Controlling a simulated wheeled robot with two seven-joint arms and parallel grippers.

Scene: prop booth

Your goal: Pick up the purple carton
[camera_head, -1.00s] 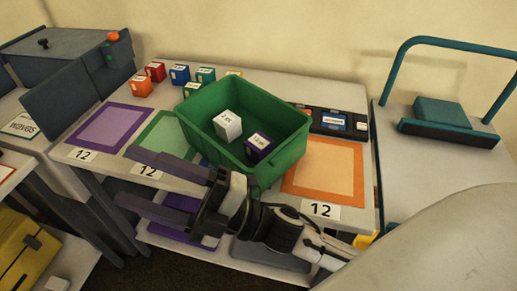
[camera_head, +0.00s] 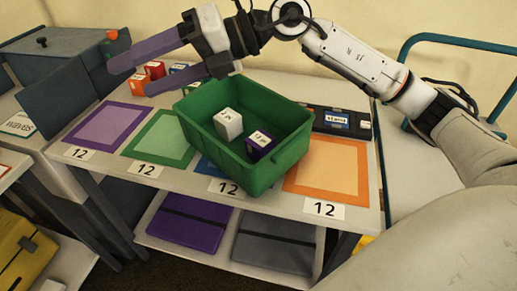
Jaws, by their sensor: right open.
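The purple carton (camera_head: 260,145) with a white label on top lies inside the green crate (camera_head: 185,113), toward its right side. A white carton (camera_head: 228,123) is beside it in the crate. My right gripper (camera_head: 128,76) is open and empty, raised above the back left of the table. Its fingers point left, and it is up and left of the purple carton, well apart from it. My left gripper is not in view.
Several small cartons (camera_head: 155,70) stand at the back, partly hidden by my gripper. Purple (camera_head: 104,125), green and orange (camera_head: 325,167) squares mark the table (camera_head: 283,207). A cart (camera_head: 414,160) stands at right.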

